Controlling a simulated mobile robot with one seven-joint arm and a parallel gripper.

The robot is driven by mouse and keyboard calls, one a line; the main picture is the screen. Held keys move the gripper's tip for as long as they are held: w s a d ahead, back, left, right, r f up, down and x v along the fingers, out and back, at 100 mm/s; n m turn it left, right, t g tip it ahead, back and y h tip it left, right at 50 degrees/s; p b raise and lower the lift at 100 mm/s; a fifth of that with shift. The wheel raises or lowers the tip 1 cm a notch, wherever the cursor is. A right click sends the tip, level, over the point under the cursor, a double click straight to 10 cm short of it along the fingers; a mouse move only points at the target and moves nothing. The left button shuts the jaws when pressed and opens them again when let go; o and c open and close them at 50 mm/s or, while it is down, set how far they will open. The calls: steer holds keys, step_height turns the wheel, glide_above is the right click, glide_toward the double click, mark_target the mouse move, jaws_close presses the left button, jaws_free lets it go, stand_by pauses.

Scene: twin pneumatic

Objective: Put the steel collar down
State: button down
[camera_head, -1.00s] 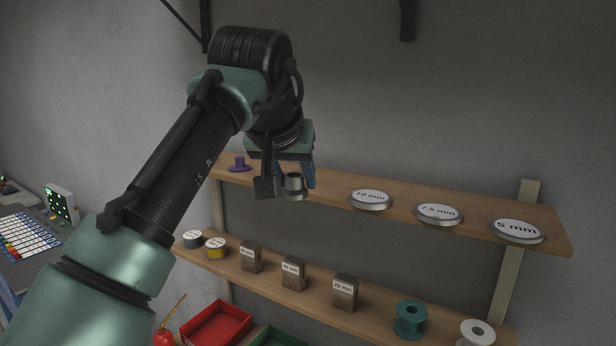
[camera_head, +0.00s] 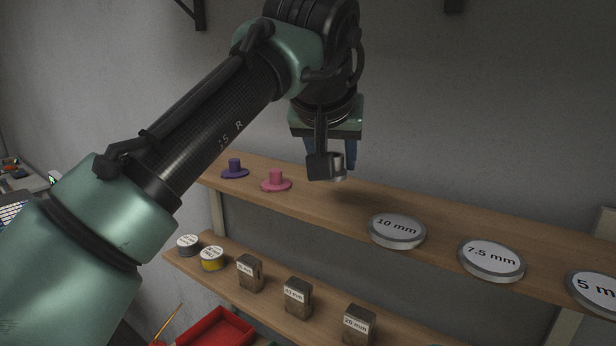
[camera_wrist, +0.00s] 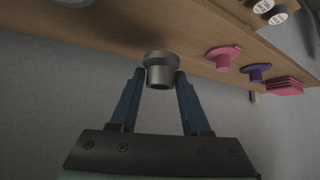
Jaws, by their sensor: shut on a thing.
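The steel collar (camera_head: 338,166) is a short grey metal ring with a wider band at one end. My gripper (camera_head: 332,165) is shut on it and holds it over the upper wooden shelf (camera_head: 330,205), left of the 10 mm disc. In the wrist view the steel collar (camera_wrist: 159,70) sits between the tips of the two blue fingers, its hollow end showing. A dark part of my gripper hides its left side in the head view. It appears above the shelf board; the exact gap is hard to tell.
On the upper shelf, a purple flanged piece (camera_head: 235,169) and a pink one (camera_head: 276,181) stand to the left. Discs labelled 10 mm (camera_head: 397,231), 7.5 mm (camera_head: 491,260) and 5 mm (camera_head: 594,291) lie to the right. The board between pink piece and 10 mm disc is bare.

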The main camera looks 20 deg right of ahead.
mark_target(332, 203)
step_height(332, 203, down, 3)
steer(key=shift+s+f+p, duration=0.1)
steer(key=shift+p, duration=0.35)
steer(key=shift+f, duration=0.35)
steer(key=shift+f, duration=0.15)
steer(key=shift+c, duration=1.8)
jaws_free()
steer(key=shift+r, duration=0.2)
